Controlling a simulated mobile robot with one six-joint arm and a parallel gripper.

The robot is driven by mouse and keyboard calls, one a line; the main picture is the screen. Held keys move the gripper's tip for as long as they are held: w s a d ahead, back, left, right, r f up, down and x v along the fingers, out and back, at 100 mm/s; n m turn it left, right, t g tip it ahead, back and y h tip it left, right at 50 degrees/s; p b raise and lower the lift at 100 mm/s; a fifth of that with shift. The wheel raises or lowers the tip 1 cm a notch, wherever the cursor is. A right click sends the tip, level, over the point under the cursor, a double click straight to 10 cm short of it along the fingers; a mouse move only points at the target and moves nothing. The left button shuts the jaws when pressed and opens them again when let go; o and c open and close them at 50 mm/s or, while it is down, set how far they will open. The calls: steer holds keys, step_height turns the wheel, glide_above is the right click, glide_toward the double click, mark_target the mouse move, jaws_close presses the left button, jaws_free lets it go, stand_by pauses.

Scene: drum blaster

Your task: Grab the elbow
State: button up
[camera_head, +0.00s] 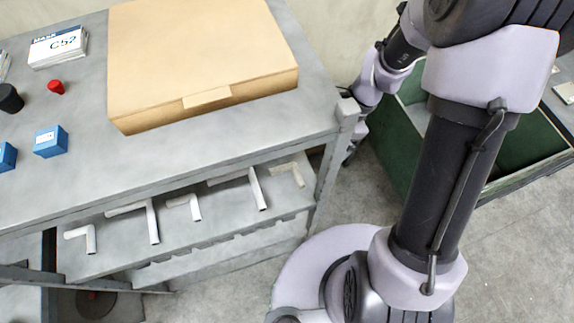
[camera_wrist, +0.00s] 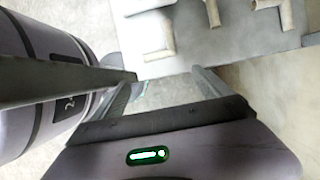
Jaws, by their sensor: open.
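Several pale pipe fittings lie on the cart's lower shelf in the head view. L-shaped elbows are at the left (camera_head: 91,240), in the middle (camera_head: 195,209) and, cream-coloured, at the right end (camera_head: 297,174). T-shaped fittings (camera_head: 153,226) (camera_head: 258,191) lie between them. In the wrist view, my gripper (camera_wrist: 166,76) is open and empty, with its fingers pointing toward the shelf edge. A pale fitting (camera_wrist: 158,38) lies beyond the fingertips, apart from them. Another fitting (camera_wrist: 286,14) shows at upper right. Both are cut off or partly hidden, so their full shapes are unclear.
The grey cart's top (camera_head: 85,110) carries a large cardboard box (camera_head: 200,55), blue boxes (camera_head: 50,141) and a red knob-like part (camera_head: 56,87). A green bin (camera_head: 395,145) is at right.

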mark_target(300, 172)
steer(key=b+x, duration=0.4)
steer(key=x, duration=0.8)
steer(key=shift+w+a+f+b, duration=0.1)
steer(key=shift+f+b, duration=0.1)
steer(key=shift+b, duration=0.1)
steer(key=shift+r, duration=0.1)
steer(key=c, duration=1.2)
